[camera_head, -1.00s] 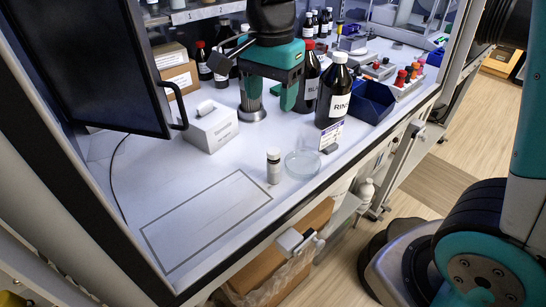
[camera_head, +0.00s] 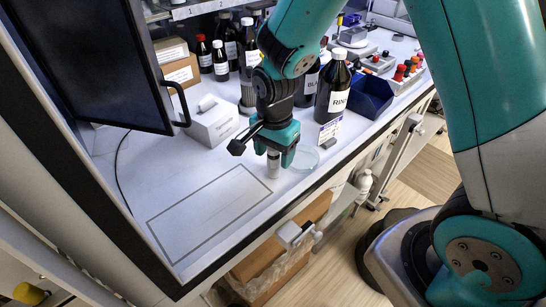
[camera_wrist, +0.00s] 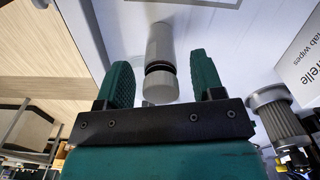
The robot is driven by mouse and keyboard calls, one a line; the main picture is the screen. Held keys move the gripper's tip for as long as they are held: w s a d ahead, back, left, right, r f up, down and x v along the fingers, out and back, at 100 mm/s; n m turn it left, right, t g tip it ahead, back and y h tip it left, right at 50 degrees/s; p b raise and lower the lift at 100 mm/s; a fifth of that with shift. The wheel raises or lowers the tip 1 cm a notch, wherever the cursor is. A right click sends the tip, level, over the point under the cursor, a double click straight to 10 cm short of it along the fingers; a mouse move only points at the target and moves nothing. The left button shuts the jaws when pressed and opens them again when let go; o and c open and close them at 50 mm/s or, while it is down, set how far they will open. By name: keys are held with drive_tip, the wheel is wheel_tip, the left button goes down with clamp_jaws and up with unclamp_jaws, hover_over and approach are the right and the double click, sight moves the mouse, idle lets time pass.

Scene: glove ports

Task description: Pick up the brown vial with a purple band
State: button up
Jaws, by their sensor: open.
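A small vial with a pale label and a white cap (camera_head: 273,170) stands on the white bench; a strip of dark glass shows below its cap in the wrist view (camera_wrist: 160,45). I cannot make out a purple band on it. My gripper (camera_head: 274,161) is open above the vial, pointing down. In the wrist view the two green fingers (camera_wrist: 161,75) are on either side of the vial's cap, with gaps on both sides. The upper part of the vial is partly hidden by my gripper in the head view.
A clear glass dish (camera_head: 305,158) lies just right of the vial. A dark bottle marked RINS (camera_head: 333,95) and a blue bin (camera_head: 371,98) stand behind. A wipes box (camera_head: 214,123) is at back left. The outlined rectangle (camera_head: 208,212) on the bench is empty.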

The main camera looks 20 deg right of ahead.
drive_tip(key=shift+f, duration=0.85)
drive_tip(key=c, duration=1)
